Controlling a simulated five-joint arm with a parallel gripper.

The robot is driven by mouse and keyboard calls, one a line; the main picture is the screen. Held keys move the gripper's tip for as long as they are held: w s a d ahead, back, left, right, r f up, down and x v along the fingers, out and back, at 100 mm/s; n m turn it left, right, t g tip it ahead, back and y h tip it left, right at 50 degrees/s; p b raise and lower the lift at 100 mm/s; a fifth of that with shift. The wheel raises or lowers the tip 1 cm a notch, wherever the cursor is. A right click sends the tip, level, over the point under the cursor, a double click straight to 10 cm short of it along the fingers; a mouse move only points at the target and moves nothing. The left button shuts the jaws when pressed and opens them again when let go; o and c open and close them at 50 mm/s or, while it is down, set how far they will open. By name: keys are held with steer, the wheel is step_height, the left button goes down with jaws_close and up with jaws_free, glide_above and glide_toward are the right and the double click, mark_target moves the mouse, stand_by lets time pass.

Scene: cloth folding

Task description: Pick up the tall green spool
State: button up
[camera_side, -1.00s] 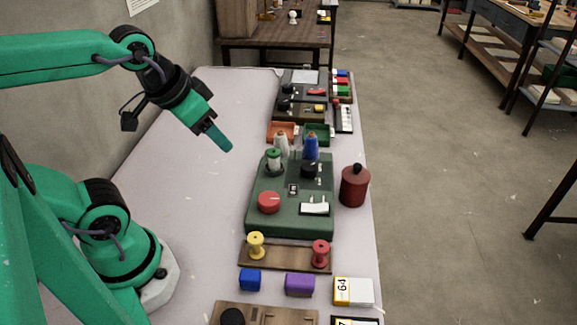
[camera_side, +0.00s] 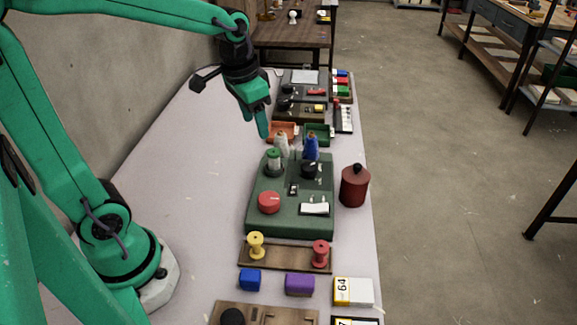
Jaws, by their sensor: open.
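The console carries a red knob (camera_side: 269,203) and a black knob (camera_side: 310,168). A dark red canister (camera_side: 354,187) stands to its right. A yellow spool (camera_side: 256,245) and a red spool (camera_side: 320,254) stand on a wooden board in front. The table's left side is clear.

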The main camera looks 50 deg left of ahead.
steer(key=m+g, duration=0.1)
steer(key=g, duration=0.1)
glide_above(273, 151)
step_height(273, 151, down, 7)
steer(key=shift+d+r, duration=0.15)
steer(key=shift+f, duration=3.9)
steer(key=c, duration=1.1)
steer(key=shift+o, duration=0.2)
steer(key=shift+r, duration=0.15)
steer(key=shift+r, duration=0.55)
steer(key=r, duration=0.3)
steer(key=shift+s+d+r, duration=0.1)
steer(key=shift+d, duration=0.1)
steer(key=s+d+r, duration=0.4)
steer(key=d+r, duration=0.2)
steer(key=d, duration=0.4)
steer(key=shift+s+r, duration=0.2)
steer(key=shift+d, duration=0.1)
